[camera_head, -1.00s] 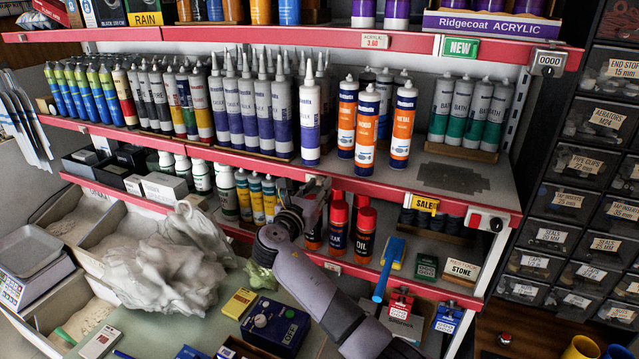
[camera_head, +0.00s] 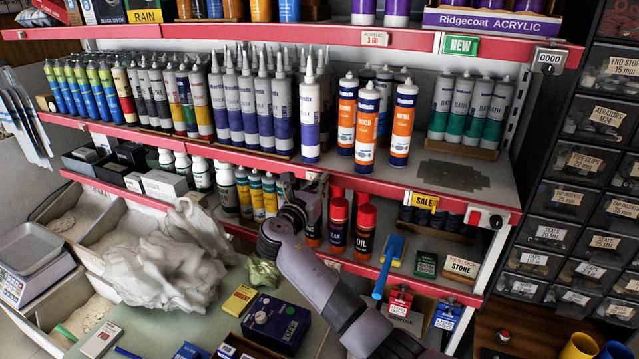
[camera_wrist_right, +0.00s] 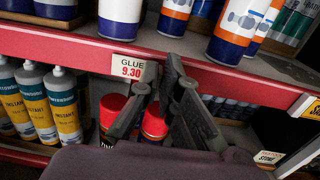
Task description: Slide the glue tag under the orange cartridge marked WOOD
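The glue tag (camera_wrist_right: 132,66), white with a red 9.30, sits on the red shelf rail below a purple-and-white cartridge (camera_head: 310,122). It also shows small in the head view (camera_head: 312,176). My right gripper (camera_wrist_right: 162,66) is at the tag's right edge, with its left fingertip overlapping that edge. Its fingertips are close together and I see nothing held between them. The orange cartridge marked WOOD (camera_head: 367,127) stands upright to the right of the tag, on the shelf above the rail. Its lower part shows in the right wrist view (camera_wrist_right: 238,30). My left gripper is out of view.
Red-capped bottles (camera_head: 339,222) stand below the rail, close under my right gripper. The rail between the glue tag and the SALE tag looks clear.

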